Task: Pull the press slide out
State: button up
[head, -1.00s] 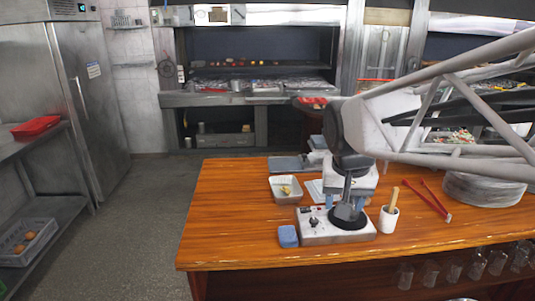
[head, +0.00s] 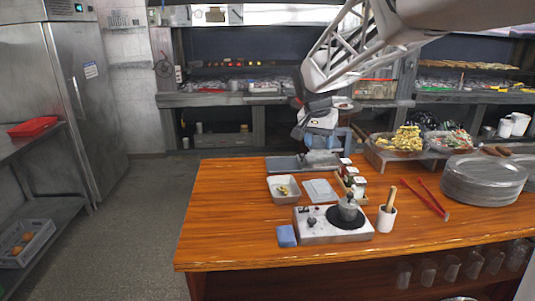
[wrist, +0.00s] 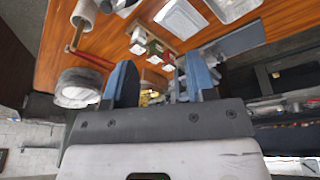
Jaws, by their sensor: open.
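My gripper (head: 346,138) hangs beyond the back edge of the wooden table, seen at an angle and partly hidden by its own body in the head view. In the wrist view its blue fingers stand apart, and the gripper (wrist: 158,84) holds nothing. I cannot pick out the press slide with certainty. A flat grey metal tray-like piece (head: 284,164), with a lighter block at its right end, lies at the table's back edge, left of my gripper. It also shows in the wrist view (wrist: 238,42), right of the fingers.
A hot plate (head: 310,232) with a small metal pot (head: 348,208) stands at the front, beside a white cup (head: 386,219). Red tongs (head: 432,200), stacked plates (head: 482,182) and food bowls (head: 400,143) occupy the right side.

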jog(key=w+f+m+h, duration=0.1)
jog(key=w+f+m, duration=0.3)
jog(key=w, duration=1.7)
jog(key=m+h, duration=0.1)
jog(key=m, duration=0.2)
send_near(302, 155)
jog(key=w+f, duration=0.1)
jog(key=shift+w+d+f+g, duration=0.15)
jog(key=shift+d+g, duration=0.1)
jog(key=shift+g, duration=0.05)
jog(key=shift+f, duration=0.15)
jog(key=shift+x, duration=3.75)
jog(key=shift+d, duration=0.1)
jog(key=shift+c, duration=0.2)
grip_shut()
